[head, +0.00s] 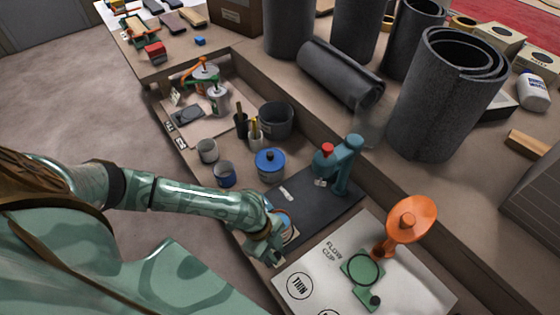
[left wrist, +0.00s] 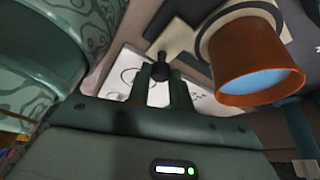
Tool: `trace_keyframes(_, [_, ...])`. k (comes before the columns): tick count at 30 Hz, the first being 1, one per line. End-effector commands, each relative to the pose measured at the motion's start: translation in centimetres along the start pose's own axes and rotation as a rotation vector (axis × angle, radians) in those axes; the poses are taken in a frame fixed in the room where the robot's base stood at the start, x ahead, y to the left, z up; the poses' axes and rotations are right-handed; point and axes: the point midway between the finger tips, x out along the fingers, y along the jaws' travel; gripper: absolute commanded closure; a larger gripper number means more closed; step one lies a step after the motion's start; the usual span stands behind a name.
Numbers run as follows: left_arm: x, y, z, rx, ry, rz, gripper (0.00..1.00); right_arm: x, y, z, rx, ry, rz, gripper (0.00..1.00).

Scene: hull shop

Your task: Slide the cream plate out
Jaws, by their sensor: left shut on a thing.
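My left gripper (head: 268,247) is low at the front edge of a dark mat, beside a copper-coloured cup (head: 287,222). In the left wrist view its two fingers (left wrist: 162,78) are close together, shut on a small black knob (left wrist: 162,60). The knob is at the end of the cream plate (left wrist: 182,38), which runs up beside the copper cup (left wrist: 243,65) with blue inside. My right gripper is not in view.
A white sheet marked FLOW CUP (head: 310,285) carries an orange cup (head: 408,218) and a green plate (head: 362,268). A teal stand (head: 348,165) rises from the dark mat (head: 325,205). A blue-lidded can (head: 270,164) stands behind. Grey rolls (head: 440,95) stand at right.

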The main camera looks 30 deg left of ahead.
Motion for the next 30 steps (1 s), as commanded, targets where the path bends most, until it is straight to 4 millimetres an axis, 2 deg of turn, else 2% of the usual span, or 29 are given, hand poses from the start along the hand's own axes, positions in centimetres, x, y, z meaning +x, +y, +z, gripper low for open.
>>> trace_keyframes(3, [0.1,0.4,0.2,-0.001,-0.005,0.009,1.00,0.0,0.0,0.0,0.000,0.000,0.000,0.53])
trace_keyframes(4, [0.1,0.4,0.2,-0.001,-0.005,0.010,0.73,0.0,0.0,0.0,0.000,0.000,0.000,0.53])
trace_keyframes(6, [0.1,0.4,0.2,-0.001,-0.005,0.010,0.58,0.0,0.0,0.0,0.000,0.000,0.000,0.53])
trace_keyframes(14, [0.0,0.2,0.1,-0.001,-0.003,0.006,0.58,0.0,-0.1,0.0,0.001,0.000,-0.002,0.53])
trace_keyframes(17, [-0.6,0.1,0.1,-0.002,-0.003,0.005,0.58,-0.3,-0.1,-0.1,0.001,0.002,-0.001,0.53])
trace_keyframes(20, [-2.3,0.1,0.0,-0.001,-0.003,0.002,0.58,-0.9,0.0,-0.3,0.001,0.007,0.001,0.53])
trace_keyframes(30, [-11.4,0.1,0.1,0.000,-0.006,0.002,0.58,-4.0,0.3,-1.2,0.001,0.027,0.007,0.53])
